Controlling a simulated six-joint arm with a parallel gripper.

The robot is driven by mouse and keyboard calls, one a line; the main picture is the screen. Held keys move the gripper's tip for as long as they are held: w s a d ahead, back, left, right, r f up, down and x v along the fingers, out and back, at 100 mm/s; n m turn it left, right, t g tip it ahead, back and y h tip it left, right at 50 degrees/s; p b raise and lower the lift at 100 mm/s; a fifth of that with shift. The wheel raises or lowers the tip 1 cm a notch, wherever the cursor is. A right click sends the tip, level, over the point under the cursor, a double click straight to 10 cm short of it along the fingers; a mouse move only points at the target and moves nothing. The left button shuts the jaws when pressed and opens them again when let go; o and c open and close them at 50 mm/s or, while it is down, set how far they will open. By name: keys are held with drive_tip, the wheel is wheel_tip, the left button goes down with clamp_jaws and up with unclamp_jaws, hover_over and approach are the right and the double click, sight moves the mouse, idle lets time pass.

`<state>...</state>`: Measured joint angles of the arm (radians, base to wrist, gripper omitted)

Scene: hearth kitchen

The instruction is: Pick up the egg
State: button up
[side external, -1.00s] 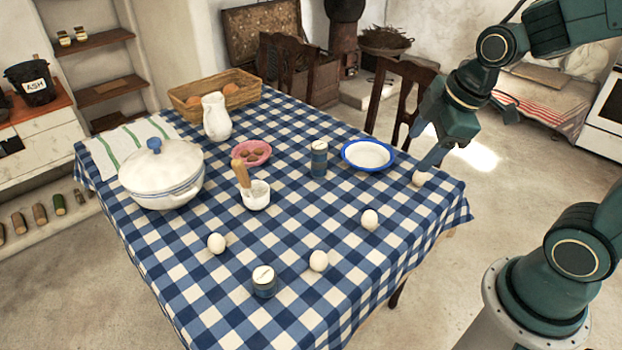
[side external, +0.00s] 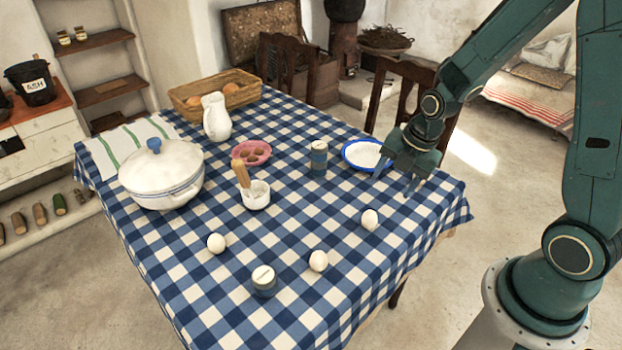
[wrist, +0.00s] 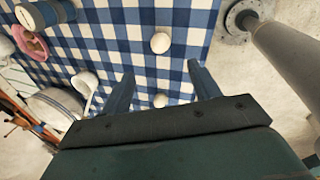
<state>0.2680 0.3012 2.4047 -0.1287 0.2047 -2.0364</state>
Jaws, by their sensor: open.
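My gripper (side external: 394,184) is open and points down over the right part of the checked table, beside the blue-rimmed plate. In the wrist view its fingers (wrist: 160,72) are spread with nothing held. A white egg (side external: 370,219) lies on the cloth just in front of the gripper. Two more eggs lie nearer the camera, one in the front middle (side external: 318,261) and one to its left (side external: 216,243). In the wrist view one egg (wrist: 160,43) shows beyond the fingertips and another (wrist: 160,100) between the fingers, near the palm. The egg at the table's right edge is not visible now.
The blue-rimmed plate (side external: 359,153) is partly covered by my gripper. A jar (side external: 318,160), a mortar (side external: 258,199), a pink dish (side external: 259,160), another jar (side external: 264,285) and a white pot (side external: 160,182) stand on the cloth.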

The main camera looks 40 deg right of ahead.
sight(374, 213)
drive_tip(key=shift+f, duration=0.15)
drive_tip(key=shift+x, duration=4.2)
drive_tip(key=shift+f, duration=0.1)
drive_tip(key=shift+x, duration=2.5)
drive_tip(key=shift+c, duration=0.2)
drive_tip(key=c, duration=0.8)
